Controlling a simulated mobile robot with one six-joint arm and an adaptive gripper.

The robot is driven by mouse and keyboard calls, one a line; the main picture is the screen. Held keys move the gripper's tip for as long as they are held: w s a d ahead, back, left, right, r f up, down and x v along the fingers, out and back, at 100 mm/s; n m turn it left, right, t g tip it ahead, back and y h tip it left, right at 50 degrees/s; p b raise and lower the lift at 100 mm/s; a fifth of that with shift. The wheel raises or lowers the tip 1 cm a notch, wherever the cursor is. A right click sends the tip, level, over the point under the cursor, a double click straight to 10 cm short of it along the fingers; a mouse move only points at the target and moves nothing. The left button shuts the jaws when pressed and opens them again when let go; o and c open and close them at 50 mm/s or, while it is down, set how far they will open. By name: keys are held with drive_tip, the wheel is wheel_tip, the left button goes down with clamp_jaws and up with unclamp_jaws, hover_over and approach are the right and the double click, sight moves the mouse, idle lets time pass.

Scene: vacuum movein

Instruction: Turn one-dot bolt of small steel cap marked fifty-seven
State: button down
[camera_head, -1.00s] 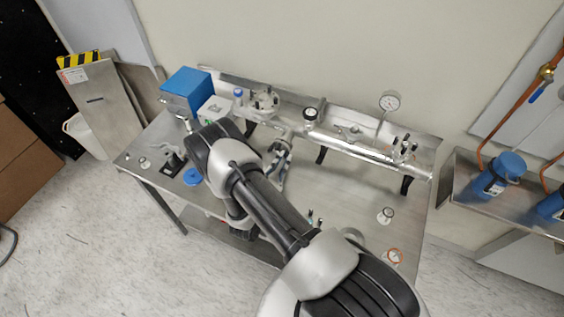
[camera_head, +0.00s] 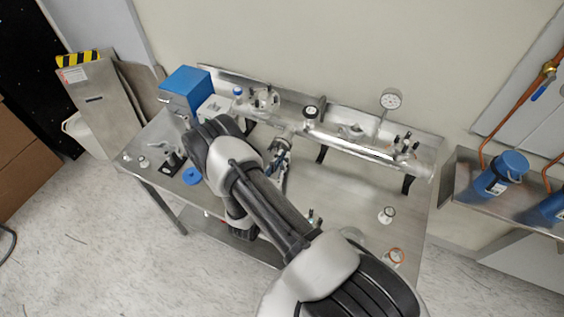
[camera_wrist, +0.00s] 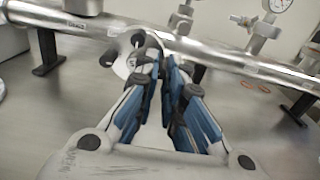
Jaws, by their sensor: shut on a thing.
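A small round steel cap (camera_wrist: 128,62) with dark bolt ends sits on a short branch at the front of the long steel pipe, seen in the wrist view. My gripper (camera_wrist: 165,62), with blue finger pads, reaches its right side and is closed on what looks like one of its bolts. The fingertips hide most of that bolt. In the head view my gripper (camera_head: 280,158) is just below the branch (camera_head: 281,140), partly behind my arm. I cannot read the number or the dot marks.
The steel pipe (camera_head: 350,146) runs along the back of the bench, with a pressure gauge (camera_head: 391,99) and upright bolts at its right end. A blue box (camera_head: 187,88) stands at the back left. The bench (camera_head: 345,200) is mostly clear right of my arm.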

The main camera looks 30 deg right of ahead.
drive_tip(key=n+b, duration=0.2)
drive_tip(key=n, duration=2.9)
drive_tip(key=shift+n, duration=0.3)
drive_tip(key=c, duration=1.9)
unclamp_jaws()
